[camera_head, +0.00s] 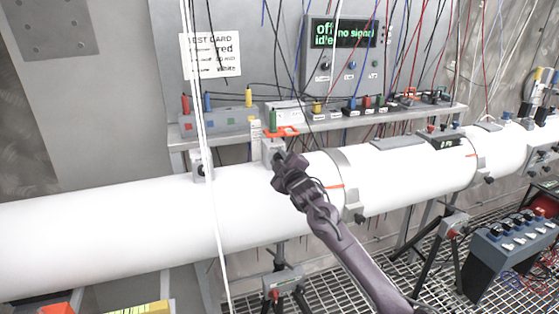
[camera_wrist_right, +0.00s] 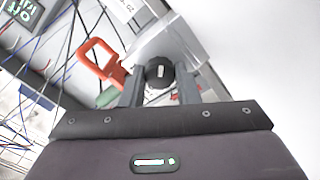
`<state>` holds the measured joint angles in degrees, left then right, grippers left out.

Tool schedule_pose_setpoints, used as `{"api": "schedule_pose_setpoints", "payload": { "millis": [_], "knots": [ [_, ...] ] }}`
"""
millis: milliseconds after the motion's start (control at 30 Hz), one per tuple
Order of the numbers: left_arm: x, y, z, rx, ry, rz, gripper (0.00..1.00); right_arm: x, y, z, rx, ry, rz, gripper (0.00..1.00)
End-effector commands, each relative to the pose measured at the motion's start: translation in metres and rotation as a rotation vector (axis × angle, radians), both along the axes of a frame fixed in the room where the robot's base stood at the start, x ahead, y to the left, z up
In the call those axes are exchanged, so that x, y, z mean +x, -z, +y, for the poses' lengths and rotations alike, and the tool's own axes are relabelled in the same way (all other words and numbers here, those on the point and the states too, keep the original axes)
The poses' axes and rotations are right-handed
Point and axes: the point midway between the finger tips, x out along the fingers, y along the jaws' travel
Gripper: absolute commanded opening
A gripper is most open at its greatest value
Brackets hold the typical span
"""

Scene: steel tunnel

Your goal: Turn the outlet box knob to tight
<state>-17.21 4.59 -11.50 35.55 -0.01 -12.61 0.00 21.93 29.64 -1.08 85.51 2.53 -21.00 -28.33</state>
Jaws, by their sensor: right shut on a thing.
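The outlet box (camera_head: 268,150) is a small grey-white box on the white pipe, with an orange-red loop beside it. In the right wrist view, its round black knob (camera_wrist_right: 158,72) with a pale mark sits between the two fingers. My right gripper (camera_head: 282,162) reaches the box from the front right and is shut on this knob; its fingers also show in the right wrist view (camera_wrist_right: 159,88). In the head view the gripper mostly hides the knob. Any tight marking by the knob is too small to read. My left gripper is not in view.
The white pipe (camera_head: 110,222) runs across the view. A similar small box (camera_head: 201,166) stands on it to the left. Behind, a shelf (camera_head: 345,124) carries coloured plugs and cables. The orange loop (camera_wrist_right: 100,62) lies close to the left finger. Thin white cables hang in front of the pipe.

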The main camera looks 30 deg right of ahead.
Motion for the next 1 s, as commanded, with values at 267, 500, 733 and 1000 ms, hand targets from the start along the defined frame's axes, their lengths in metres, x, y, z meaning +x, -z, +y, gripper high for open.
{"api": "schedule_pose_setpoints", "payload": {
  "millis": [267, 500, 733, 1000],
  "knots": [
    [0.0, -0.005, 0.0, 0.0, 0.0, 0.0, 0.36, 0.0, 0.001, 0.0, 0.258, 0.001, -0.058, 0.06],
    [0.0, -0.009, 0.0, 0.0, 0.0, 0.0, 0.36, 0.0, 0.001, 0.0, 0.467, 0.002, -0.107, 0.06],
    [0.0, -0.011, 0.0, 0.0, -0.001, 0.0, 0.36, 0.0, 0.002, -0.001, 0.624, 0.002, -0.144, 0.06],
    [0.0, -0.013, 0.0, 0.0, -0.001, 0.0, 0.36, 0.0, 0.002, -0.001, 0.729, 0.001, -0.169, 0.06]
  ]
}}
